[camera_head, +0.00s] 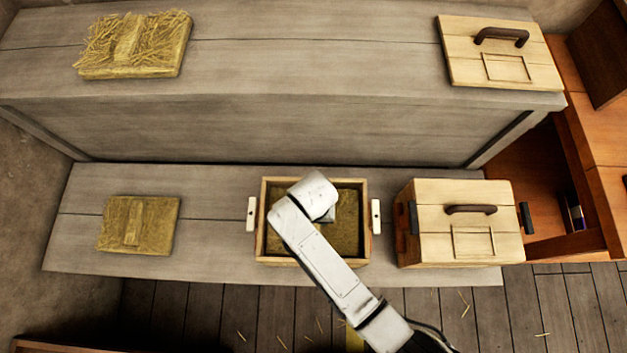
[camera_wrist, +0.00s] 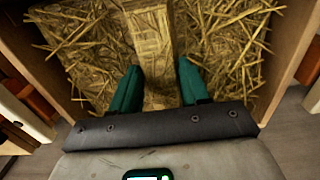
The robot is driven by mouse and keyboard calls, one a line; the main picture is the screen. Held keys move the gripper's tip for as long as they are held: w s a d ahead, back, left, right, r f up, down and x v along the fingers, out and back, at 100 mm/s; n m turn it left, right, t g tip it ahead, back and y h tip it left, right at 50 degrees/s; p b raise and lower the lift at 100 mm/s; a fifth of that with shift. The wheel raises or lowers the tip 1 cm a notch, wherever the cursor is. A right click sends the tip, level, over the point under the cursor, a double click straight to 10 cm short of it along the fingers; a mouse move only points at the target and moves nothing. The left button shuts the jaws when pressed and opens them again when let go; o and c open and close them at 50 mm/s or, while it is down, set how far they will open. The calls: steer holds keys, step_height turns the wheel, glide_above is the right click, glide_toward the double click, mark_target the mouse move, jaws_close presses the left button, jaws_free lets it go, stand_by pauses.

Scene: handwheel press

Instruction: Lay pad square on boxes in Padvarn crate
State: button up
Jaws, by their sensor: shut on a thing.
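The open wooden crate (camera_head: 264,220) stands on the lower bench in the middle of the head view. Its walls also show around the pad in the wrist view (camera_wrist: 292,40). A straw pad (camera_head: 345,238) with loose stalks lies within the crate's walls, and it fills most of the wrist view (camera_wrist: 225,35). My gripper (camera_wrist: 160,82) has its green fingers either side of the pad's raised middle strip (camera_wrist: 150,45), shut on it. In the head view my arm covers the fingers and part of the pad. Any boxes below are hidden; I cannot tell whether the pad rests on them.
A shaggy straw pad (camera_head: 135,45) and a wooden lid (camera_head: 500,55) lie on the upper bench. A flatter pad (camera_head: 138,225) lies left on the lower bench. A closed crate (camera_head: 458,222) stands close right of the open one. Bare bench lies left of the open crate.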

steer(key=o, duration=1.3)
steer(key=shift+r, duration=0.1)
step_height(320, 180, up, 11)
steer(key=shift+f, duration=0.2)
steer(key=shift+r+p, duration=0.1)
steer(key=shift+p, duration=0.3)
steer(key=shift+r+p, duration=0.45)
steer(key=shift+p, duration=0.3)
